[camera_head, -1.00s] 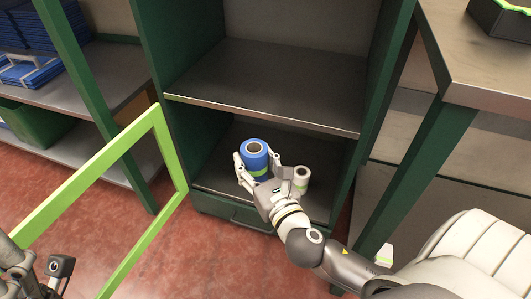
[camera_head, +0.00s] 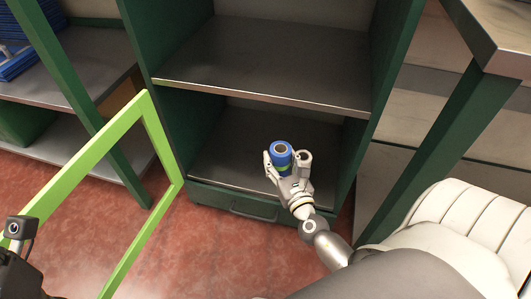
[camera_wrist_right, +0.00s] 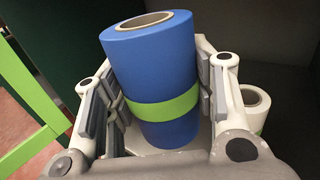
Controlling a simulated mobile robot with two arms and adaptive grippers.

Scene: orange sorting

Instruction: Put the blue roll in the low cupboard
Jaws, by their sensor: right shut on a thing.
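The blue roll (camera_head: 281,158) has a green band and a brown core, and stands upright in my right gripper (camera_head: 284,176). The right wrist view shows the roll (camera_wrist_right: 152,70) between both finger pads, with the gripper (camera_wrist_right: 157,112) shut on it. The low cupboard (camera_head: 240,142) is the dark green unit's lower compartment; its light green door frame (camera_head: 152,120) is swung open to the left. The gripper and roll are at its front opening. I cannot tell whether the roll touches its floor. My left gripper's fingers are out of view.
A white roll with a green band (camera_wrist_right: 256,108) stands close right of my right gripper, also in the head view (camera_head: 303,158). A metal shelf (camera_head: 265,62) lies above the compartment. A drawer (camera_head: 235,203) is below. The compartment's left floor looks clear.

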